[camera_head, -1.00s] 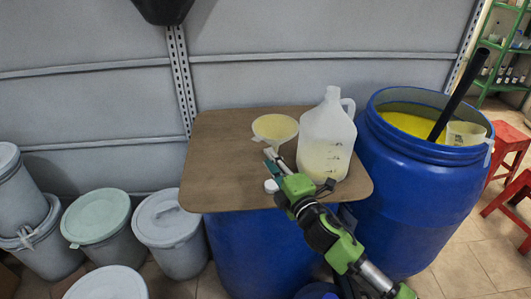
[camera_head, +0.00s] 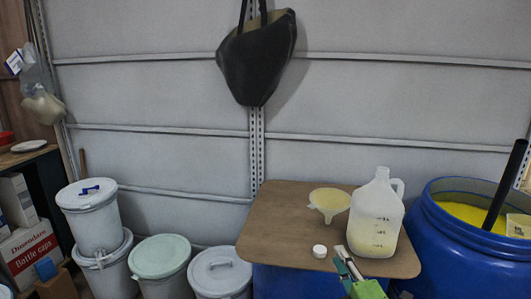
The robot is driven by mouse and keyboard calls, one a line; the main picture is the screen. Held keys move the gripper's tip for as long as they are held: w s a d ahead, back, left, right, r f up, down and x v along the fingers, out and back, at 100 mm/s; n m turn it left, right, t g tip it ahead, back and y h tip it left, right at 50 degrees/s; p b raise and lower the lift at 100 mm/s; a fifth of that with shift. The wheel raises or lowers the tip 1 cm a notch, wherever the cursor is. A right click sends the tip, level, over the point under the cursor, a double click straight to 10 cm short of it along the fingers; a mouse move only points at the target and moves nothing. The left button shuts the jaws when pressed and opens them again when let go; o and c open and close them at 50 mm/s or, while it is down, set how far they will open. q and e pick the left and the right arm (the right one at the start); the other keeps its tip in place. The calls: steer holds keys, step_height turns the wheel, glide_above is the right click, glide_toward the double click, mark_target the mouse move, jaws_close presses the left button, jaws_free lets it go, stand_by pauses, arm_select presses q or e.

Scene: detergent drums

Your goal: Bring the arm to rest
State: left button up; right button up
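My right gripper (camera_head: 341,257) shows at the bottom of the head view, in front of the board's near edge. Its green body is cut off by the frame's lower edge. Its narrow fingers point up and left, close to a small white cap (camera_head: 319,251) on the board. I see nothing held, but the gap between the fingers is too small to judge. My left gripper is not in view.
A brown board (camera_head: 275,225) on a blue drum bears a pale yellow funnel (camera_head: 330,201) and a jug (camera_head: 376,215) partly filled with yellow liquid. An open blue drum (camera_head: 462,265) stands at right. Lidded buckets (camera_head: 160,262) stand left. A black bag (camera_head: 257,60) hangs on the wall.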

steer(key=s+d+f+m+g+h, duration=0.1)
steer(key=s+d+f+m+g, duration=0.3)
steer(key=f, duration=0.9)
steer(key=s+f+m+g+h, duration=0.15)
steer(key=s+f, duration=0.35)
steer(key=f, duration=0.8)
steer(key=s+d+f+m+g, duration=0.3)
steer(key=s+f, duration=0.2)
steer(key=f, duration=0.9)
steer(key=s+f+m+g, duration=0.4)
steer(key=s+f+m, duration=0.1)
steer(key=s+f, duration=1.25)
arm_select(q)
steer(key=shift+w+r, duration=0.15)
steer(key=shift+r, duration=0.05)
arm_select(e)
steer(key=s+a+f+m+g, duration=0.1)
steer(key=s+f+m+g, duration=0.1)
steer(key=s, duration=1.1)
steer(key=s+a+f+m+g, duration=0.1)
steer(key=s+a+f+g, duration=0.1)
steer(key=s, duration=1)
steer(key=shift+s+f+m, duration=0.35)
steer(key=shift+f, duration=0.4)
